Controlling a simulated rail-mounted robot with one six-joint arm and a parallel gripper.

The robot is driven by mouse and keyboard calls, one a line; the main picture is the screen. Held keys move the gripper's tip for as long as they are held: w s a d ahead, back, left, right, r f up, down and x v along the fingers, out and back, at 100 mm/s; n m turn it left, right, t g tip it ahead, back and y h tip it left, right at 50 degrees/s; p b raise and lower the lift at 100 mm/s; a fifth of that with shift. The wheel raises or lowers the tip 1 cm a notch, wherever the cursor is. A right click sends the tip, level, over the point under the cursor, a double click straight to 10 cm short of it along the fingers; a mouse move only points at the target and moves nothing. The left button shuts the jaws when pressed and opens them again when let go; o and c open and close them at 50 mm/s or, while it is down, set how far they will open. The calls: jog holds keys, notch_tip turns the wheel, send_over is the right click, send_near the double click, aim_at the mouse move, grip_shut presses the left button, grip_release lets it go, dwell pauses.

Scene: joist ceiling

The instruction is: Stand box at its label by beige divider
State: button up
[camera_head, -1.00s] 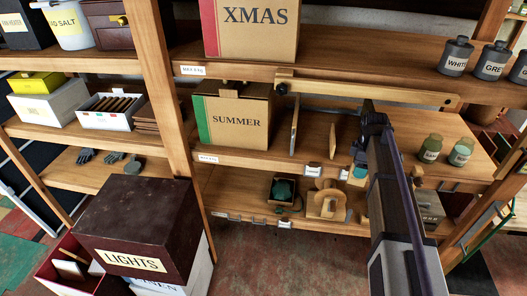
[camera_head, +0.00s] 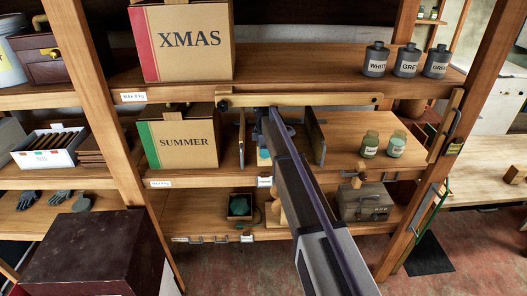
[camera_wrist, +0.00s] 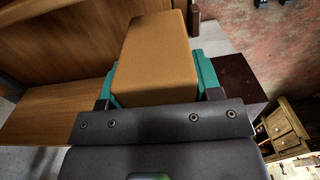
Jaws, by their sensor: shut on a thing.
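My gripper (camera_wrist: 156,82) is shut on a plain orange-brown box (camera_wrist: 156,50), held between its teal fingers in the wrist view. In the head view my gripper (camera_head: 263,157) is at the middle shelf (camera_head: 360,125), right of the SUMMER box; my arm hides the held box there. A thin upright divider (camera_head: 241,138) stands just left of the gripper. Another upright divider (camera_head: 317,138) stands to its right. I cannot tell which is the beige one. A white label (camera_head: 264,181) is on the shelf edge below the gripper; its text is too small to read.
The SUMMER box (camera_head: 183,139) stands left of the dividers. Two green jars (camera_head: 383,146) stand on the right. A wooden bar (camera_head: 300,100) crosses above the bay. The XMAS box (camera_head: 186,42) and grey bottles (camera_head: 405,61) are on the upper shelf. A grey toolbox (camera_head: 366,202) is below.

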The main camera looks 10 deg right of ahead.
jog(key=w+f+b, duration=0.4)
jog(key=shift+d, duration=0.25)
jog(key=shift+s+r, duration=0.1)
jog(key=shift+r, duration=0.15)
jog(key=shift+c, duration=0.4)
jog(key=shift+f, duration=0.2)
jog(key=o, duration=1.1)
jog(key=shift+o, duration=0.2)
notch_tip(320, 180, up, 4)
jog(key=p, duration=0.4)
jog(key=shift+r, duration=0.2)
